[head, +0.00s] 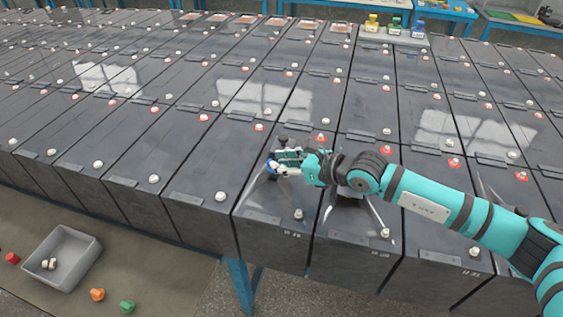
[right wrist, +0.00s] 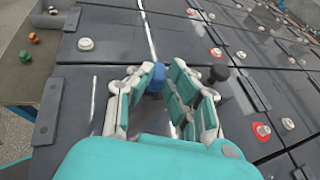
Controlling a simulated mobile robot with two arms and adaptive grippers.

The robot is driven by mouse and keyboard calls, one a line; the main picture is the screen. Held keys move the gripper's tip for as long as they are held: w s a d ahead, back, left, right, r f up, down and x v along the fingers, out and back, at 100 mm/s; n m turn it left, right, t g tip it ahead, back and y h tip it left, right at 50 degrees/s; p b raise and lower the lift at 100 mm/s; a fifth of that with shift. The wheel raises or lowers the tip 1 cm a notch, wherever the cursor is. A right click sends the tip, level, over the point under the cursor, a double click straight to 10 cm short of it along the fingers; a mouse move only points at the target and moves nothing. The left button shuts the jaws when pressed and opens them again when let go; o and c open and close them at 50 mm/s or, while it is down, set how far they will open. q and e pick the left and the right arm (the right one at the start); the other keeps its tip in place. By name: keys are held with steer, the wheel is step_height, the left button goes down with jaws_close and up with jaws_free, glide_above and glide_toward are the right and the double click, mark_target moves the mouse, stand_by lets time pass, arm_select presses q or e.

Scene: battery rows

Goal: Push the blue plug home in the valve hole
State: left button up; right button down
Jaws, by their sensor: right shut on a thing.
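The blue plug (head: 271,168) is at the fingertips of my right gripper (head: 281,164), over a dark battery top. In the right wrist view the blue plug (right wrist: 156,79) shows between the fingers of my right gripper (right wrist: 165,88), close to the left finger. The gripper is shut on it. The valve hole is hidden under the plug and fingers, and I cannot tell how deep the plug sits. My left gripper is not in view.
A black knob (right wrist: 219,73) stands just right of the fingers. White and red-ringed caps dot the battery rows. A grey bin (head: 84,262) and loose coloured caps lie at the lower left. Yellow, green and blue pieces (head: 395,25) stand at the back.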

mark_target(283, 182)
stand_by(1.1)
steer(key=shift+f+b, duration=1.9)
steer(key=shift+b, duration=0.15)
stand_by(1.1)
steer(key=c, duration=0.7)
jaws_free()
steer(key=shift+r, duration=0.15)
steer(key=shift+r+p, duration=2.2)
steer(key=shift+r, duration=1.25)
